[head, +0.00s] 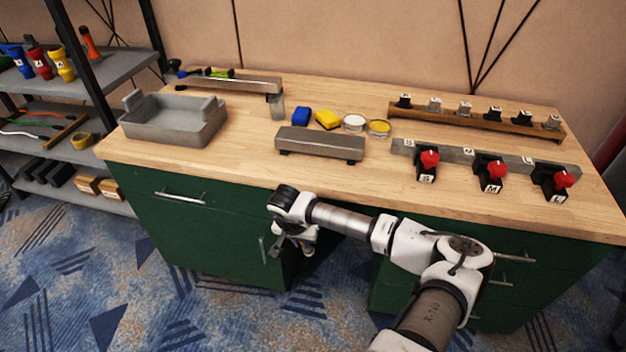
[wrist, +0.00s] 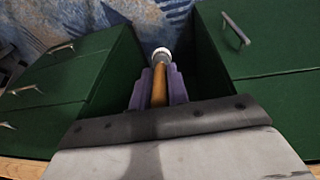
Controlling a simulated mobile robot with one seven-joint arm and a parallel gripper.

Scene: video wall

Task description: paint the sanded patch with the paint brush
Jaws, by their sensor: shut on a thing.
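My gripper (head: 292,245) hangs low in front of the green cabinet, below the worktop edge. In the wrist view its purple-grey fingers (wrist: 159,88) are shut on the paint brush (wrist: 159,86). The brush has a tan handle and a pale round tip with whitish bristles, pointing away from the wrist. In the head view the brush cannot be made out. I cannot pick out the sanded patch in either view.
Shelves (head: 110,70) stand at left. The green cabinet (head: 220,230) has drawer handles.

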